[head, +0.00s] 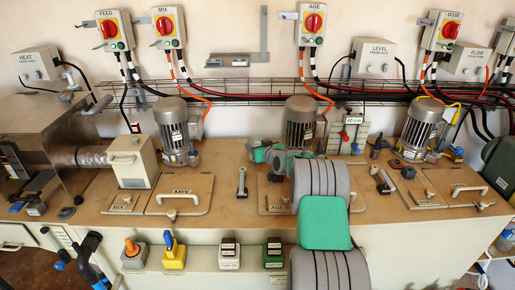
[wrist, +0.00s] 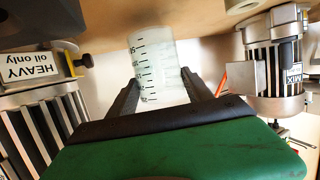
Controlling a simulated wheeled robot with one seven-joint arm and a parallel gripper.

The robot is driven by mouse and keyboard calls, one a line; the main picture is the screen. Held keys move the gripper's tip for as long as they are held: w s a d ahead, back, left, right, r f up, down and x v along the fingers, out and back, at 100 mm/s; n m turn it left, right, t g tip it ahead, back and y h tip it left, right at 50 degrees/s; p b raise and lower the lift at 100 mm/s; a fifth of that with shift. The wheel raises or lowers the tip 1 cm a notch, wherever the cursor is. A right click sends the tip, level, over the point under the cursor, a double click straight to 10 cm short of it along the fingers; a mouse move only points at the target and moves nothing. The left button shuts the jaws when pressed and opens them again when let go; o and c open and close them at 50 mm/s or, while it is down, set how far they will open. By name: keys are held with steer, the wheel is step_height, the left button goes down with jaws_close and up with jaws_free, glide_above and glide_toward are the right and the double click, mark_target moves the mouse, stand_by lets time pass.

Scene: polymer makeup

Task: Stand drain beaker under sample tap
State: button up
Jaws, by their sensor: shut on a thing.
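A translucent white beaker (wrist: 152,58) with dark graduation marks is in the wrist view, between the two dark fingers of my gripper (wrist: 160,82). The fingers are shut on its sides. The beaker looks slightly tilted in this view and its far end is near a tan surface. In the head view my grey and green arm reaches over the bench, and its far end is near the middle motor. The beaker is not clearly visible there. I cannot make out for certain which fitting is the sample tap.
Grey motors (head: 174,130) stand along the back of the tan bench (head: 225,190), below red switches (head: 313,22). A black pipe with blue parts (head: 88,255) is at the front left. A blue-handled yellow block (head: 173,257) sits on the front ledge. A "HEAVY oil only" label (wrist: 32,67) is close at left.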

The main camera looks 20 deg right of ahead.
steer(key=shift+f, duration=0.85)
steer(key=shift+f, duration=0.2)
steer(key=o, duration=1.5)
steer(key=shift+r, duration=0.2)
